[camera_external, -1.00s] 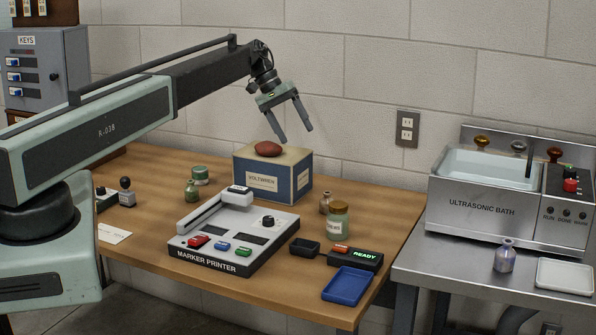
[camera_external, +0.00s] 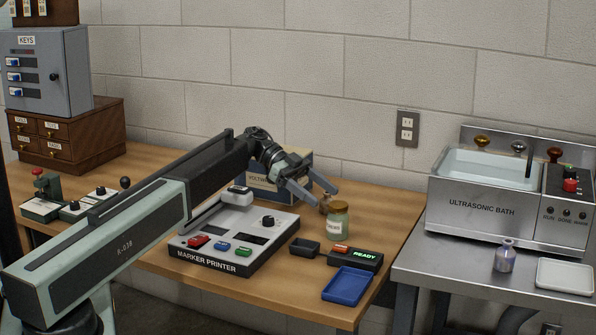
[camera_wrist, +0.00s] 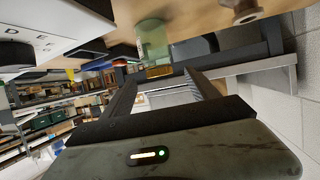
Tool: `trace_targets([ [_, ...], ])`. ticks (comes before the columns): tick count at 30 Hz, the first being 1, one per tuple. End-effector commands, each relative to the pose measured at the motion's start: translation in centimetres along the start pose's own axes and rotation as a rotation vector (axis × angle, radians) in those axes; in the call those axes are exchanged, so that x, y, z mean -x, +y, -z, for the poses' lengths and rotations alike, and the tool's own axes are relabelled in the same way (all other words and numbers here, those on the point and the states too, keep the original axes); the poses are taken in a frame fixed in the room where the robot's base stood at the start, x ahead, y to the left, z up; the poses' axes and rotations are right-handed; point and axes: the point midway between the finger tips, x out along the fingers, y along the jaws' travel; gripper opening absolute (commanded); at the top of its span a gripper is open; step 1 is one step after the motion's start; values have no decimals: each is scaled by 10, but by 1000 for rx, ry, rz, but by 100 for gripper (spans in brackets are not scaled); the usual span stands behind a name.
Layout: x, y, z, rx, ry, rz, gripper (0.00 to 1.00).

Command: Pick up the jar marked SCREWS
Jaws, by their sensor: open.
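My gripper (camera_external: 327,197) is open and empty, just behind and to the upper left of the jar, fingers slanting down to the right. In the wrist view the jar (camera_wrist: 153,40) shows ahead of the open fingers, roughly in line with the gap between them. I see no contact.
The marker printer (camera_external: 235,232) lies left of the jar. A small black tray (camera_external: 304,247), a READY unit (camera_external: 355,257) and a blue tray (camera_external: 348,286) lie in front. A blue box (camera_external: 268,190) stands behind, mostly hidden by my arm. The wall is behind the table.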

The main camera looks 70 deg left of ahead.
Motion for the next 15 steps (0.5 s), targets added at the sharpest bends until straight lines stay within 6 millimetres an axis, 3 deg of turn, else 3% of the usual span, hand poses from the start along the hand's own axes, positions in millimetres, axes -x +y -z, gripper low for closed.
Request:
trace_targets([
  [3,-17,1,-2,1,-1,-2,69],
  [8,-22,1,-1,2,-1,0,69],
  [15,-62,3,-3,2,-2,-1,69],
])
